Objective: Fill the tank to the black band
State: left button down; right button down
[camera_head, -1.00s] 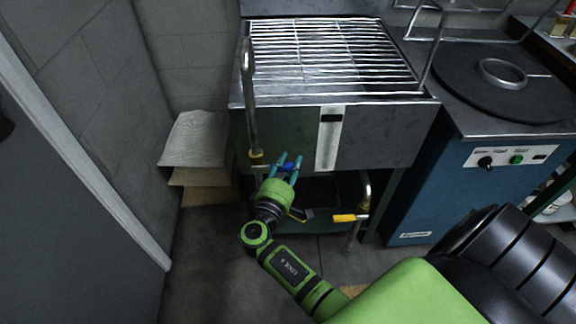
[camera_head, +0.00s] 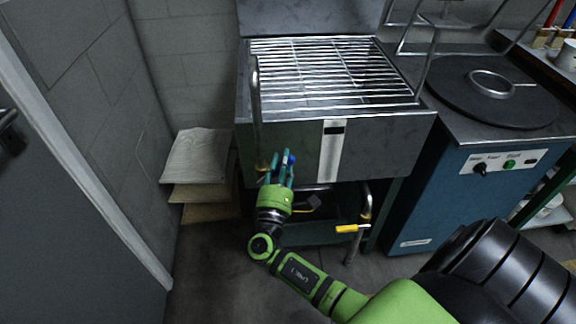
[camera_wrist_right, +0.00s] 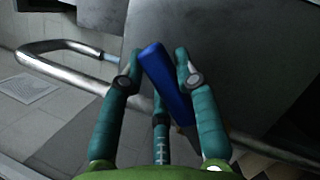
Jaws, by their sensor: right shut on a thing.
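The tank (camera_head: 390,145) is a grey metal box with a wire rack on top. Its front has a pale upright gauge strip (camera_head: 329,158) with a black band (camera_head: 334,130) near the top. I cannot make out a water level in the strip. A bent metal pipe (camera_head: 255,110) rises at the tank's left front, with a brass fitting low on it. My right gripper (camera_head: 281,157) is at the tank's lower left front, its teal fingers shut around a blue handle (camera_wrist_right: 165,80). My left gripper is out of view.
A yellow-handled valve (camera_head: 350,228) sits on a pipe below the tank's right side. A blue cabinet (camera_head: 440,195) with a round black plate (camera_head: 500,105) stands at the right. Stacked boards (camera_head: 198,160) lean by the left wall. Floor in front is partly clear.

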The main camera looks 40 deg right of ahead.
jog(key=shift+w+a+r+n+t, duration=0.2)
jog(key=shift+a+r+n+t, duration=0.1)
jog(key=shift+n, duration=0.5)
jog(key=shift+w+a+r+n+t, duration=0.2)
jog(key=shift+a+r+n+t, duration=0.1)
jog(key=shift+n, duration=0.5)
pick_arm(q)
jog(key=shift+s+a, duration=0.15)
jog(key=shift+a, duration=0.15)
pick_arm(e)
jog(key=shift+a+y, duration=0.1)
jog(key=shift+y, duration=0.2)
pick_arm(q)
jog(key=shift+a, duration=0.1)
pick_arm(e)
jog(key=c, duration=0.9)
grip_release()
